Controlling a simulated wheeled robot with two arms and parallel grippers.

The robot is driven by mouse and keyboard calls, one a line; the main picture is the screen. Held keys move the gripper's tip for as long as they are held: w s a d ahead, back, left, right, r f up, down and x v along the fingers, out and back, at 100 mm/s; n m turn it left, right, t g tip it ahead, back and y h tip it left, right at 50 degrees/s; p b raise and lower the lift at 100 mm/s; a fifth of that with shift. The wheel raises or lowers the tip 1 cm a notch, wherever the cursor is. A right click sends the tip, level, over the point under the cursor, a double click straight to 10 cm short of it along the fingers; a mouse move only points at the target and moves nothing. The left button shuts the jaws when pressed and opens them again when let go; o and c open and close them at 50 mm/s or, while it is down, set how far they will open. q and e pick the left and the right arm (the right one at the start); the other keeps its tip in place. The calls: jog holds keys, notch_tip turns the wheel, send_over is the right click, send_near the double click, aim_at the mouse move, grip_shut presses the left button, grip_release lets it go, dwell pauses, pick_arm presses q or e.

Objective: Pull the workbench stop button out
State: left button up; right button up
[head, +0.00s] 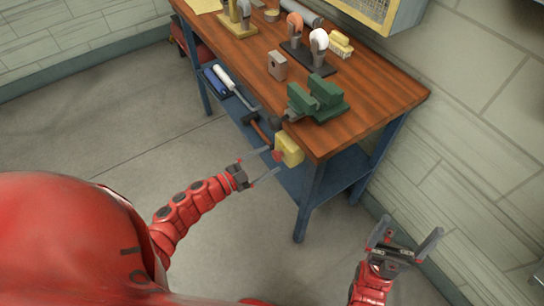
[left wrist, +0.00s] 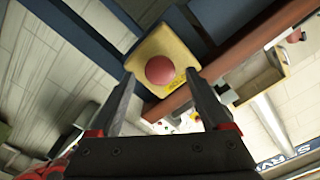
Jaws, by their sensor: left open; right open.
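The stop button is a red round knob on a yellow box (head: 289,149) fixed to the front edge of the wooden workbench (head: 385,92). In the head view the red knob (head: 277,156) faces my left gripper (head: 268,162), whose open fingers point toward it. In the left wrist view the red knob (left wrist: 160,70) appears between and just beyond the two open fingertips (left wrist: 160,80), with the yellow box (left wrist: 176,38) behind it. I cannot tell whether the fingers touch the knob. My right gripper (head: 408,238) is open and empty, low at the right, away from the bench.
A green vise (head: 318,98) stands on the bench above the button box. Several tools and a grey block (head: 277,66) stand further back. The blue lower shelf (head: 290,180) holds a hammer (head: 257,129) and other tools. A blue bench leg (head: 308,205) is near. The floor in front is clear.

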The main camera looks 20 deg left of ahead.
pick_arm(q)
jog(key=shift+x, duration=1.05)
grip_shut()
